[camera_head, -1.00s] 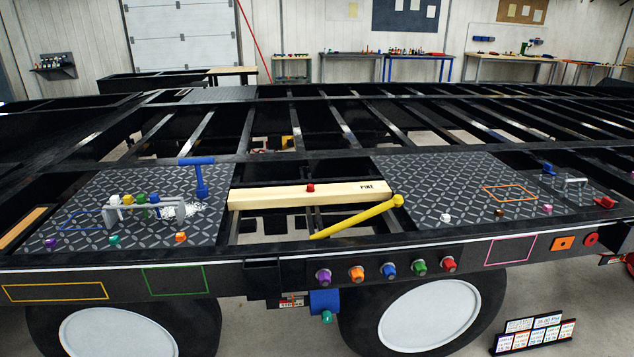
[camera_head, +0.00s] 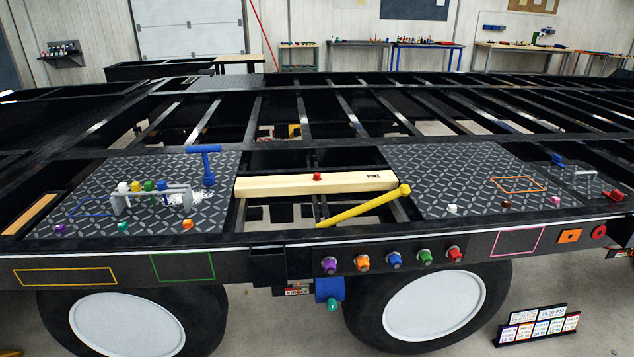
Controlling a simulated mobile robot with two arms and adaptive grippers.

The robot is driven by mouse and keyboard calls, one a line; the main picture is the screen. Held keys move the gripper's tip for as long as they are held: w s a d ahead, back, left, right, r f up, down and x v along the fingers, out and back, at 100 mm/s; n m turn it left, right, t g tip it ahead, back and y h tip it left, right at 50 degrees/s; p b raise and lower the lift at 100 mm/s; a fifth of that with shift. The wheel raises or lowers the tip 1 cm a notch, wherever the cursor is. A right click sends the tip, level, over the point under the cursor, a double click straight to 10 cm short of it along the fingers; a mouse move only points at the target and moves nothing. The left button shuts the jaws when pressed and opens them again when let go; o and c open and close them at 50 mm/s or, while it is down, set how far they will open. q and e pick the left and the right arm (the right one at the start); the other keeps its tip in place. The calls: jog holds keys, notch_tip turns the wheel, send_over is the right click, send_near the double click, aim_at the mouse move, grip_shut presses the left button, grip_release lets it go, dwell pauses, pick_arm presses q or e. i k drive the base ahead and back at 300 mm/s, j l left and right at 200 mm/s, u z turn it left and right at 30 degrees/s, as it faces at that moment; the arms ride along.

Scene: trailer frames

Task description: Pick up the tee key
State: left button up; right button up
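A blue T-shaped key (camera_head: 207,166) stands upright on the left tread-plate panel (camera_head: 90,182) of the trailer frame, its crossbar at the top. Its foot is close to a patch of white bits (camera_head: 188,198) and a grey rail (camera_head: 150,190) with several coloured knobs. Neither of my grippers shows in the head view, so nothing is seen touching the key.
A pale wooden beam (camera_head: 270,187) and a slanting yellow bar (camera_head: 365,206) lie across the open gap right of the key. Coloured caps (camera_head: 395,260) line the front side above the wheels (camera_head: 430,302). The right tread-plate panel (camera_head: 450,180) is largely clear.

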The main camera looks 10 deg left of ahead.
aim_at(209, 180)
jog(key=i+j, duration=0.2)
jog(key=j, duration=0.15)
jog(key=i+j, duration=0.15)
jog(key=j, duration=0.2)
jog(key=i+j+z, duration=0.1)
jog(key=i+j, duration=0.1)
jog(key=j, duration=0.1)
